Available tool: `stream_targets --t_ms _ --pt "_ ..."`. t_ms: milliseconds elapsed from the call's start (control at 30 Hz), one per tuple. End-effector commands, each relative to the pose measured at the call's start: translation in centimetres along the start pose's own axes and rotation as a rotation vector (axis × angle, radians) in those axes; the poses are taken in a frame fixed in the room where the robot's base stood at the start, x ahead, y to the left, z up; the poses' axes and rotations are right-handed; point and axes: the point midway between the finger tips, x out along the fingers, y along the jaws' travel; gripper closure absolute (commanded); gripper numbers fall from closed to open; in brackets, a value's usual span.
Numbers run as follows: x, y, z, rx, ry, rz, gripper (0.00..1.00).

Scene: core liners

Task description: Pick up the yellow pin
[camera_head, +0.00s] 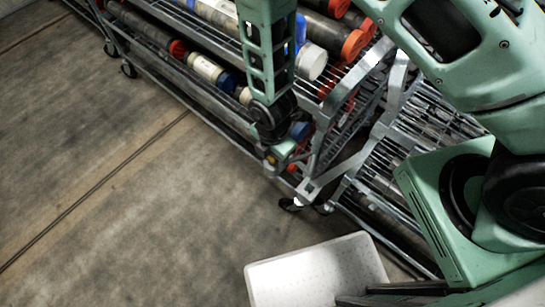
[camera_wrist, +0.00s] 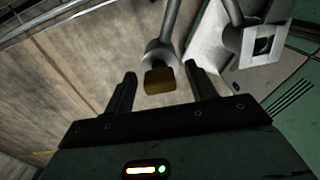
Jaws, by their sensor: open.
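The yellow pin (camera_wrist: 160,81) shows in the wrist view as a small dark-yellow block at the end of a grey metal tube (camera_wrist: 160,53). My gripper (camera_wrist: 161,76) is open, with one black finger on each side of the pin. I see gaps between the pin and both fingers; whether it is fully between them in depth I cannot tell. In the head view my arm reaches down beside the rack corner. A small yellow spot (camera_head: 271,160) shows there, but my gripper hides most of that area.
A metal rack (camera_head: 185,97) holds several core tubes with coloured caps. A second wire rack (camera_head: 425,135) stands to the right. A white bin (camera_head: 315,272) is on the floor at the front. The floor (camera_head: 110,170) on the left is clear.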

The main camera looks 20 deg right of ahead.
Motion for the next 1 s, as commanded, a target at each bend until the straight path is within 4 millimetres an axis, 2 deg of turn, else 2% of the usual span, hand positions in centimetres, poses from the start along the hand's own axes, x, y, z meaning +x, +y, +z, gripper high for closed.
stream_targets --t_ms 267,300,467,800,1000 --pt "0.4 0.0 0.0 0.000 0.000 0.001 0.44" --pt "0.4 0.0 0.0 0.000 0.000 0.001 0.49" --pt "0.4 0.0 0.0 0.000 0.000 0.001 0.93" --pt "0.2 0.0 0.0 0.000 0.000 0.001 0.93" --pt "-1.2 0.1 0.0 0.000 0.001 0.004 0.93"
